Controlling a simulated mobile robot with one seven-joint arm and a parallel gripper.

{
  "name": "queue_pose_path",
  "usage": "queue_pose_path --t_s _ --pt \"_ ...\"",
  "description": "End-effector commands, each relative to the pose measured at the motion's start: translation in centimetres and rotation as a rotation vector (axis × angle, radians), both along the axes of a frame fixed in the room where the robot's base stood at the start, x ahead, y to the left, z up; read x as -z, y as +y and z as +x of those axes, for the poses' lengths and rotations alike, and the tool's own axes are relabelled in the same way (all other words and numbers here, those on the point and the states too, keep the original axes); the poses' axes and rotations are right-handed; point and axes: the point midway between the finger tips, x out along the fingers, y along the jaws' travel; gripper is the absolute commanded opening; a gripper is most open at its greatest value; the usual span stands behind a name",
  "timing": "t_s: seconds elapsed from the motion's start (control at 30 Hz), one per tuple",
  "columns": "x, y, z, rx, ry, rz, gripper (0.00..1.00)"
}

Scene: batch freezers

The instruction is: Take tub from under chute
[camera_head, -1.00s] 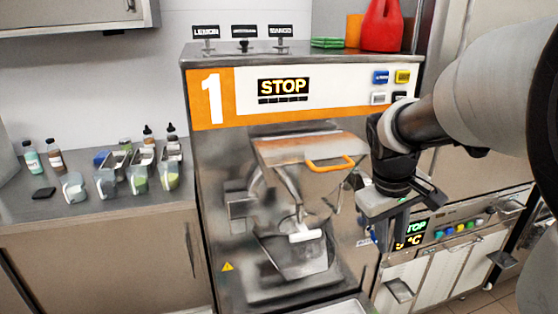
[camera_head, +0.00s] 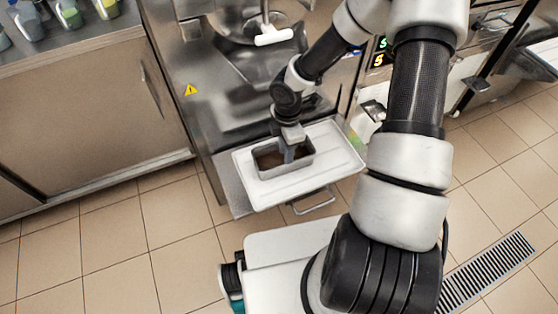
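The tub (camera_head: 269,172) is a small grey rectangular container with dark brown contents. It sits on a white tray (camera_head: 338,152) at the foot of the batch freezer, below the chute (camera_head: 263,62). My gripper (camera_head: 291,152) points down at the tub's right part, with a finger reaching into or over its opening. The other finger is hidden, so I cannot tell whether the gripper is closed on the tub's wall. The tub looks level and rests on the tray.
A white-handled scraper (camera_head: 274,37) hangs at the chute. A metal handle (camera_head: 312,203) sticks out below the tray. A counter with a cabinet (camera_head: 85,115) stands at left. The tiled floor (camera_head: 120,245) in front is clear, with a drain grate (camera_head: 487,276) at lower right.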

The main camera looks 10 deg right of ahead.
Motion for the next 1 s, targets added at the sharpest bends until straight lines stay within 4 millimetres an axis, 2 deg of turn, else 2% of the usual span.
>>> queue_pose_path --t_s 0.3,0.4,0.7,0.83,1.0 --pt "4.6 -0.6 -0.6 0.002 0.002 0.0 0.24" --pt "5.6 -0.6 -0.5 0.003 0.002 -0.001 0.24" --pt "5.8 -0.7 -0.5 0.003 0.001 -0.002 0.24" --pt "5.8 -0.7 -0.5 0.003 0.001 -0.002 0.02" --pt "5.8 -0.7 -0.5 0.003 0.0 -0.002 0.0"
